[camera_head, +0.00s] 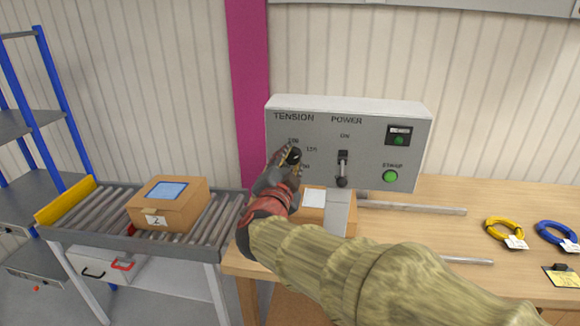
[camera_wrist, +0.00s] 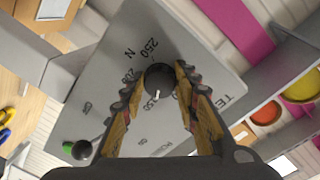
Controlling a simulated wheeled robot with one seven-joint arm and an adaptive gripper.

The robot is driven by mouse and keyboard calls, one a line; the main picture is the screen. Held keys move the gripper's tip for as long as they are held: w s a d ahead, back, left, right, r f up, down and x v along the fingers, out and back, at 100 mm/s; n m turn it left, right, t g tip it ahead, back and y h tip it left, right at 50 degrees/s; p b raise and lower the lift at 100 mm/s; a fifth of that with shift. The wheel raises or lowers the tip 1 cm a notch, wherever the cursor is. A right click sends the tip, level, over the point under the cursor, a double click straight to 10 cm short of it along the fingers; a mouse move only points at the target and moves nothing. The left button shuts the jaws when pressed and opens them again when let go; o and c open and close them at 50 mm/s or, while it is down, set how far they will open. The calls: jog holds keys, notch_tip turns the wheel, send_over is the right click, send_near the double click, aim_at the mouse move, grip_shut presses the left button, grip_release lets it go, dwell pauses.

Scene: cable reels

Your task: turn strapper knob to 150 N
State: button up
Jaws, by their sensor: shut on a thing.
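The strapper's grey control box (camera_head: 365,150) stands at the back of the wooden bench, with TENSION, POWER and STRAP labels. My gripper (camera_head: 291,158) reaches its tension dial at the left of the panel and mostly covers it in the head view. In the wrist view the round black knob (camera_wrist: 159,76) sits between my two gripper fingers (camera_wrist: 159,84), which are shut on it. Its white pointer mark faces down in that picture, near a label that looks like 150. The 250 N label shows above the knob; a finger partly hides another label.
The power lever (camera_head: 343,168) and green STRAP button (camera_head: 390,176) are right of my gripper. A carton (camera_head: 168,204) lies on the roller conveyor (camera_head: 222,218) at left. Yellow (camera_head: 504,229) and blue (camera_head: 556,232) cable coils lie on the bench (camera_head: 430,220) at right.

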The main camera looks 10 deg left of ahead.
jog(key=shift+m+b, duration=0.3)
jog(key=shift+m, duration=0.6)
jog(key=o, duration=1.1)
jog(key=shift+o, duration=0.3)
jog(key=s, duration=1.2)
jog(key=shift+r, duration=0.2)
